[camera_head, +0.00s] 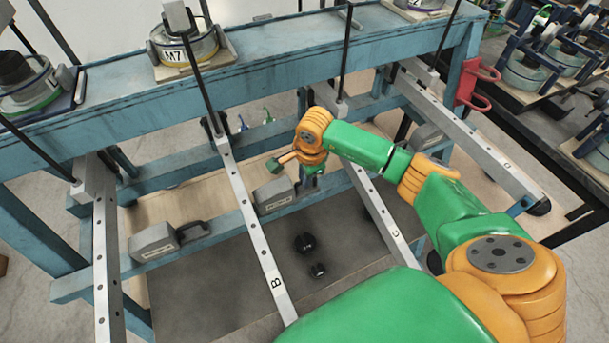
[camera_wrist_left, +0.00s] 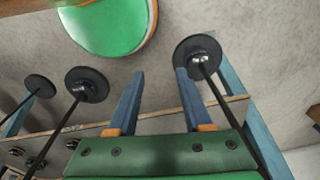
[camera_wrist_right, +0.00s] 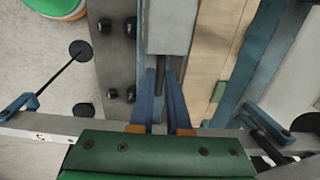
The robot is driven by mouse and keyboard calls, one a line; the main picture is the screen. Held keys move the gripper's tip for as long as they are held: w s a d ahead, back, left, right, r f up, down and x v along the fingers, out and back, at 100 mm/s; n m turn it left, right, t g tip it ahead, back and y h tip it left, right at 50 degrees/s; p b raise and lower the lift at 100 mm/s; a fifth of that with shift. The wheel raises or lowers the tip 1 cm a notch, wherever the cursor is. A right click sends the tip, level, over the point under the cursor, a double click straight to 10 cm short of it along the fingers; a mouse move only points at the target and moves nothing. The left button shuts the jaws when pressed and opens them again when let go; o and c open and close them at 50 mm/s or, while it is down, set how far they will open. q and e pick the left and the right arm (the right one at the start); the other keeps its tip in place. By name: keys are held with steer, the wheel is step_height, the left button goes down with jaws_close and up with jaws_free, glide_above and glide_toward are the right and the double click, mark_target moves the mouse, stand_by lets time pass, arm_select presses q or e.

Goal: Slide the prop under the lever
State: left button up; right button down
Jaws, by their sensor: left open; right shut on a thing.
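The prop in use is a grey block (camera_head: 274,194) with a pale label, on the lower blue rail in the head view, between lever B (camera_head: 253,225) and lever C (camera_head: 377,207). My right gripper (camera_head: 308,182) reaches down at its right end, partly hidden by my arm. In the right wrist view the right fingers (camera_wrist_right: 160,88) are shut on the block's dark handle, with the grey block (camera_wrist_right: 170,28) ahead of them. In the left wrist view my left gripper (camera_wrist_left: 157,78) is open and empty. It is outside the head view.
Other grey blocks sit left (camera_head: 153,240) and right (camera_head: 425,137) on the rail. A blue beam (camera_head: 130,92) crosses above. Two black knobs (camera_head: 304,242) stand on the dark plate. Black discs on rods (camera_wrist_left: 87,84) flank the left fingers.

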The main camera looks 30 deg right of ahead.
mark_target(265, 194)
steer(key=shift+a, duration=0.1)
steer(key=a+b, duration=0.1)
steer(key=a, duration=0.2)
steer(key=a+b, duration=0.2)
steer(key=a, duration=0.1)
steer(key=a+b, duration=0.1)
steer(key=a, duration=0.2)
steer(key=shift+w+a+f, duration=0.1)
steer(key=shift+w+a, duration=0.2)
steer(key=shift+a, duration=0.3)
steer(key=shift+d, duration=0.1)
steer(key=c, duration=1.1)
jaws_free()
steer(key=shift+o, duration=1.1)
steer(key=shift+a, duration=0.25)
steer(key=shift+r, duration=0.2)
